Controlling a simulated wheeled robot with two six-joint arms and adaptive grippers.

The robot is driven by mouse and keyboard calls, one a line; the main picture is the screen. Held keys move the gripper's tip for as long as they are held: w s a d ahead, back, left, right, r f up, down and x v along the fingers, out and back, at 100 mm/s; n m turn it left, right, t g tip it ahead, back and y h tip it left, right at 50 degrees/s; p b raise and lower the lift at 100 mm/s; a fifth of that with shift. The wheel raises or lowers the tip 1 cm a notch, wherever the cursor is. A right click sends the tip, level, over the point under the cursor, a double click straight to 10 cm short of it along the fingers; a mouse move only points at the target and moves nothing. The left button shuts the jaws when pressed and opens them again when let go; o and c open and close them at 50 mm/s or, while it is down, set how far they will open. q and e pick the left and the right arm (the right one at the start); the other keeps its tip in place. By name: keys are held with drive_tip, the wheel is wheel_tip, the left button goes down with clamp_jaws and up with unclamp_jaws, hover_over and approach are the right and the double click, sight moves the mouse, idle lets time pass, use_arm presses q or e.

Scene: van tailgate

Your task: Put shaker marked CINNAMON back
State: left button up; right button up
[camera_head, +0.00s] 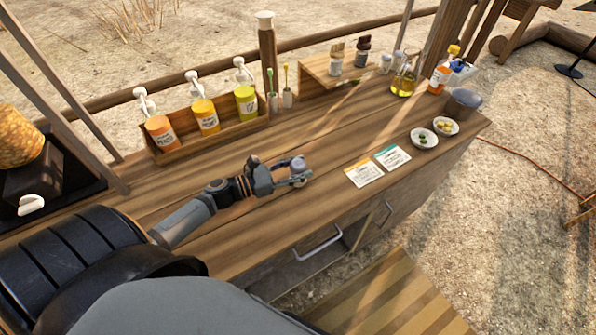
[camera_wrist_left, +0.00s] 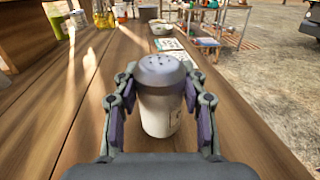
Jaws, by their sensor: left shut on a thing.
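My left gripper (camera_head: 292,176) reaches in from the left over the middle of the wooden counter. It is shut on a shaker (camera_wrist_left: 160,105) with a grey pierced cap and a pale body, which stands upright between the fingers. In the left wrist view my left gripper (camera_wrist_left: 160,112) has a finger on each side of it. The label faces mostly away, so its word cannot be read. In the head view the shaker (camera_head: 299,164) shows mainly its cap. Other small jars (camera_head: 336,58) stand on a wooden shelf at the back. My right gripper is not in view.
A wooden rack (camera_head: 216,138) of pump bottles stands at the back left. Two cards (camera_head: 365,172) lie right of the gripper, with two small bowls (camera_head: 424,138) beyond them. An oil bottle (camera_head: 403,84) and a dark bowl (camera_head: 463,103) stand at the far right. The counter's front edge is near.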

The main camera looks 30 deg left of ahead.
use_arm(q)
wheel_tip(320, 180, up, 2)
drive_tip(key=shift+s+d+r, duration=0.1)
drive_tip(key=shift+s+r, duration=0.05)
drive_tip(key=shift+r, duration=0.05)
drive_tip(key=s+d+r+p, duration=0.7)
drive_tip(key=s+r, duration=0.2)
drive_tip(key=s, duration=0.2)
drive_tip(key=shift+s+d+r, duration=0.15)
drive_tip(key=shift+d, duration=0.15)
